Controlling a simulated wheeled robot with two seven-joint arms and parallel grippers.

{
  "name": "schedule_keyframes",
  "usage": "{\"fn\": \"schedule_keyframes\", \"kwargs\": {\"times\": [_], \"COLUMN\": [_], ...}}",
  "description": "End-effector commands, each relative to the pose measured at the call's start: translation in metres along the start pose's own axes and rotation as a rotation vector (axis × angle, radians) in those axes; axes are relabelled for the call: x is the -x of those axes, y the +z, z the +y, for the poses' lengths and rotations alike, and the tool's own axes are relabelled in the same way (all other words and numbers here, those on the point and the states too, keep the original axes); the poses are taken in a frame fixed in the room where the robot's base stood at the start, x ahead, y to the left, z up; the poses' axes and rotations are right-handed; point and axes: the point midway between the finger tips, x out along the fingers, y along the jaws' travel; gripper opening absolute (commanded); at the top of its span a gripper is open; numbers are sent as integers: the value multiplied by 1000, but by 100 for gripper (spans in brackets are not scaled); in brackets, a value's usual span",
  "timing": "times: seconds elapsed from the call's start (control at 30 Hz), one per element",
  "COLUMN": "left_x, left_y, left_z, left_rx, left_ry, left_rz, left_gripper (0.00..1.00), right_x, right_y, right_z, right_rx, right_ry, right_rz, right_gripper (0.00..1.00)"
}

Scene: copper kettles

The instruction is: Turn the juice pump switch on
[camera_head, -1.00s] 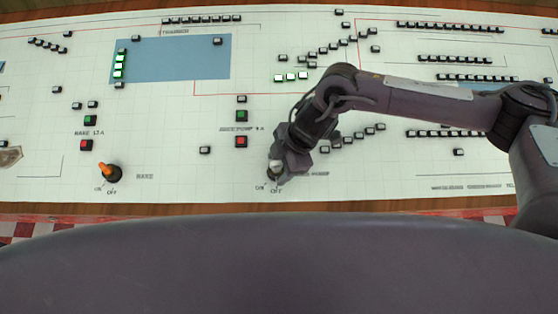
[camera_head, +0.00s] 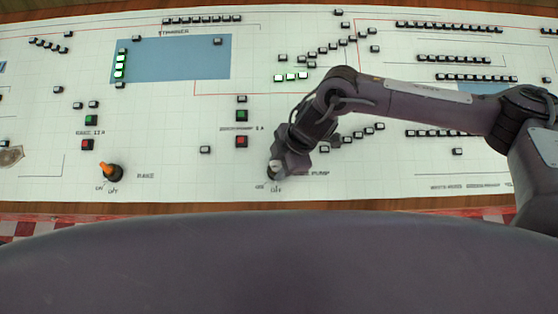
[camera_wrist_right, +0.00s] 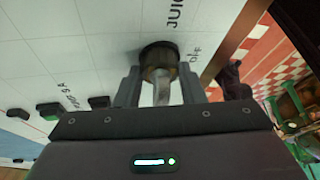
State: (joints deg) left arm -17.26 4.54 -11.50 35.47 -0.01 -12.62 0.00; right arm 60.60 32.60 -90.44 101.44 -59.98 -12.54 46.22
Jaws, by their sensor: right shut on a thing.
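The juice pump switch (camera_head: 273,177) is a dark round base with a pale grip, low on the white panel, with ON and OFF printed below it. My right gripper (camera_head: 277,169) is down over it and hides most of it. In the right wrist view the switch's dark base (camera_wrist_right: 159,54) shows between the two fingers, and my right gripper (camera_wrist_right: 161,90) is shut on its pale grip. Part of the word JUICE shows beside it. Which mark the switch points to cannot be told. My left gripper is not in view.
A similar switch with an orange handle (camera_head: 110,171), labelled RAKE, stands to the left. Green (camera_head: 241,116) and red (camera_head: 241,141) buttons sit above and left of the gripper. Several small indicators dot the panel (camera_head: 190,180). The panel's wooden edge (camera_head: 160,208) runs just below.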

Motion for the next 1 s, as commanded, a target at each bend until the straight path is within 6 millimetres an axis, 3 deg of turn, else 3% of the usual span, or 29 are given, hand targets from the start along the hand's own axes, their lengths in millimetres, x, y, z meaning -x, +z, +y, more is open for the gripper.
{"fn": "schedule_keyframes", "kwargs": {"times": [1.0], "left_x": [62], "left_y": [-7], "left_z": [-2], "left_rx": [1], "left_ry": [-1], "left_rz": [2], "left_gripper": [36], "right_x": [3], "right_y": [-3], "right_z": [-4], "right_rx": [-450], "right_ry": [185], "right_rz": [1], "right_gripper": [13]}}
